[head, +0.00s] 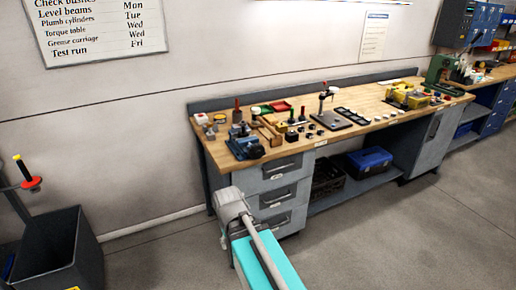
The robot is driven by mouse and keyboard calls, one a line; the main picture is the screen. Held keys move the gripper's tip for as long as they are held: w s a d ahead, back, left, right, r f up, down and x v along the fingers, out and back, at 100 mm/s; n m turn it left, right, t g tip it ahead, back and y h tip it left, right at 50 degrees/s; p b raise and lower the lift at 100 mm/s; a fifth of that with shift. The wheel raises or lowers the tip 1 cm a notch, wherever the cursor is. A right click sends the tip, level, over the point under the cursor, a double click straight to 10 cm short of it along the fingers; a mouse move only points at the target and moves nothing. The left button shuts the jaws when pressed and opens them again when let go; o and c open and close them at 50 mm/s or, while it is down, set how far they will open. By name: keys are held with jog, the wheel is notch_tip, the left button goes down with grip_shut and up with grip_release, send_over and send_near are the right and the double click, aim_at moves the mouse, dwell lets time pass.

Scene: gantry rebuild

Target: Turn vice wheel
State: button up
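A small blue vice (243,142) stands on the near left end of the wooden workbench (330,140). Its front end looks dark and round, but it is too small for me to tell the wheel's shape or angle. My arm reaches up from the bottom of the head view, with a grey joint in front of the bench drawers. I cannot make out my gripper or its fingers. The visible part of my arm appears apart from the vice in the picture.
A dark bin (58,252) and a red disc (31,184) are at the left. Open floor lies right.

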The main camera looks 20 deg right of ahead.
jog(key=w+d+f+m+h+b, duration=0.2)
jog(key=w+d+m+h+b, duration=0.3)
jog(key=w, duration=0.6)
jog(key=m+h+b, duration=0.8)
jog(key=m+h, duration=0.4)
jog(key=h, duration=0.1)
send_near(257, 147)
jog(key=a, duration=0.3)
jog(key=shift+w+a+f+t, duration=0.2)
jog(key=shift+w+t, duration=0.1)
jog(key=shift+w, duration=0.1)
jog(key=shift+d, duration=0.1)
jog(key=d, duration=1.3)
jog(key=shift+w+d, duration=0.25)
jog(key=shift+d, duration=0.1)
grip_shut()
